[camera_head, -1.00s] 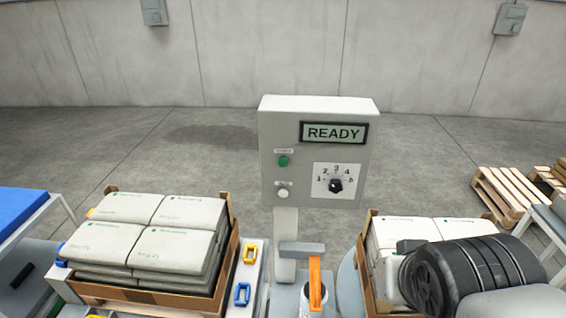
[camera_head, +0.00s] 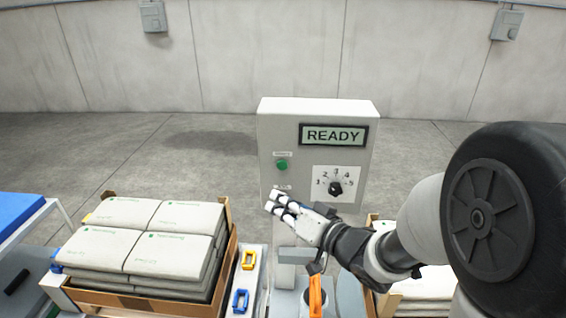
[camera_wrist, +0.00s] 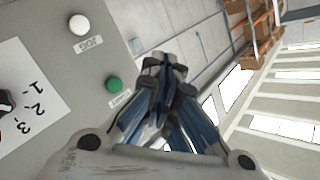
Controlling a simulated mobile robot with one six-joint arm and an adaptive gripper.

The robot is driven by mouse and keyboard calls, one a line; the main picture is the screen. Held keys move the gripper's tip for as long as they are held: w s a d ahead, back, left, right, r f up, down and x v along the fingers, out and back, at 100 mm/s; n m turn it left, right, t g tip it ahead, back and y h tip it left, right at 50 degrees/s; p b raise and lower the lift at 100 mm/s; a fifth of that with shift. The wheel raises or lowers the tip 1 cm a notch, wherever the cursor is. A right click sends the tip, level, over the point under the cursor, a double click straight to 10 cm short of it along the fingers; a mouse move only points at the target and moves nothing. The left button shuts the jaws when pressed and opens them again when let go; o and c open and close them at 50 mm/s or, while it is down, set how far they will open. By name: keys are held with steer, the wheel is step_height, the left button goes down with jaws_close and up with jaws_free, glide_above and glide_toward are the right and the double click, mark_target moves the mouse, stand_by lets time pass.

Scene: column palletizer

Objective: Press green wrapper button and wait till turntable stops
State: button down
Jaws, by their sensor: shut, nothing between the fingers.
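The grey control box (camera_head: 268,130) stands upright on a post in the middle of the head view, and its display (camera_head: 333,134) reads READY. The round green button (camera_head: 282,165) is on the left of its face; it also shows in the wrist view (camera_wrist: 114,84). My gripper (camera_head: 274,203) is shut and empty, its fingertips just below the green button in the head view. It hides the white button there, but the wrist view shows that white button (camera_wrist: 79,24) clear. In the wrist view my fingertips (camera_wrist: 165,63) appear beside the green button, apart from it.
A numbered rotary dial (camera_head: 336,188) is right of the buttons. A pallet box (camera_head: 228,262) of stacked white bags stands at left. More bags (camera_head: 425,283) at lower right are partly hidden by my arm. An orange handle (camera_head: 315,297) stands below the box.

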mark_target(282, 166)
steer(key=shift+w+d+p, duration=0.15)
steer(key=shift+w+p, duration=0.45)
steer(key=shift+w, duration=3.8)
steer(key=shift+w, duration=0.1)
steer(key=shift+w, duration=0.35)
